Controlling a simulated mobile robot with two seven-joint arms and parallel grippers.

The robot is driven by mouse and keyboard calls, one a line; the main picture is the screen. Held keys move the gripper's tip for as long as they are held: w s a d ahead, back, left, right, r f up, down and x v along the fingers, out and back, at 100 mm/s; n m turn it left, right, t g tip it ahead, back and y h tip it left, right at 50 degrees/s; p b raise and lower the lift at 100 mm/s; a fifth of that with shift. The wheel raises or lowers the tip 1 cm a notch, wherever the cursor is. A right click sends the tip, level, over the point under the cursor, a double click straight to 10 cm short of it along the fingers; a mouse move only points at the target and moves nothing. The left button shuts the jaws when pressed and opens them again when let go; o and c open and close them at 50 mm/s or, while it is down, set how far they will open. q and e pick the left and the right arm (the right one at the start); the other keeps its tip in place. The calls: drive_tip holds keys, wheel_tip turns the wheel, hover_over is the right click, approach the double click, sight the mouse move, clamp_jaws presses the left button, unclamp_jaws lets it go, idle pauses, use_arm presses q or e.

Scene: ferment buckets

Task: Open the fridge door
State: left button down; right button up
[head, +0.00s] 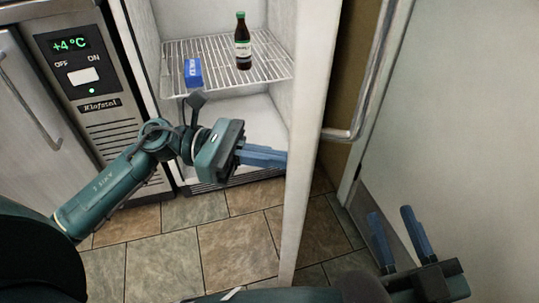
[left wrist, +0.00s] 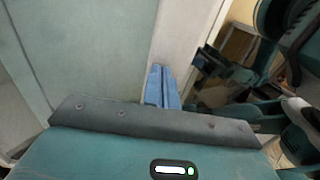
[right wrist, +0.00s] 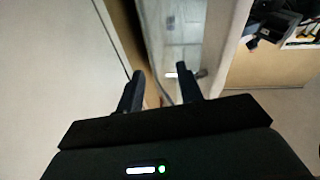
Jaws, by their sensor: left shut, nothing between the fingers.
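The fridge door (head: 309,130) stands ajar in the head view, seen nearly edge-on, with its metal handle (head: 372,80) on the right-hand face. The fridge inside (head: 225,110) is visible to the left of it. My left gripper (head: 284,158) is shut and empty, its blue fingertips at the door's inner side; whether they touch is unclear. In the left wrist view the shut fingers (left wrist: 161,75) are in front of a pale panel edge. My right gripper (head: 389,214) is open and empty, to the right of the door and below the handle.
A brown bottle (head: 243,45) and a blue box (head: 193,72) stand on the wire shelf (head: 215,52). A control panel (head: 82,72) reads +4 °C at left. A pale wall or panel (head: 460,110) lies close on the right. Tiled floor (head: 235,245) is clear below.

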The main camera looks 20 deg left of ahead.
sight(311, 164)
use_arm(q)
drive_tip(key=d+t+p, duration=0.1)
drive_tip(key=d+p, duration=0.1)
drive_tip(key=d, duration=0.1)
drive_tip(key=shift+d+r+n, duration=0.15)
drive_tip(key=shift+d+n, duration=0.2)
drive_tip(key=shift+n, duration=0.05)
drive_tip(key=d+p, duration=0.1)
drive_tip(key=d, duration=0.1)
drive_tip(key=shift+w+d+r+n+t, duration=0.1)
drive_tip(key=shift+d+n+t, duration=0.2)
drive_tip(key=shift+d+t, duration=0.1)
drive_tip(key=w+d+p, duration=0.1)
drive_tip(key=d+p, duration=0.1)
drive_tip(key=d, duration=0.5)
drive_tip(key=shift+d+f+t, duration=0.25)
drive_tip(key=shift+d+t, duration=0.05)
use_arm(e)
drive_tip(key=shift+s+d+n+g+h, duration=0.15)
drive_tip(key=shift+d+n+g+h, duration=0.2)
drive_tip(key=shift+n, duration=0.25)
use_arm(q)
drive_tip(key=shift+w, duration=0.1)
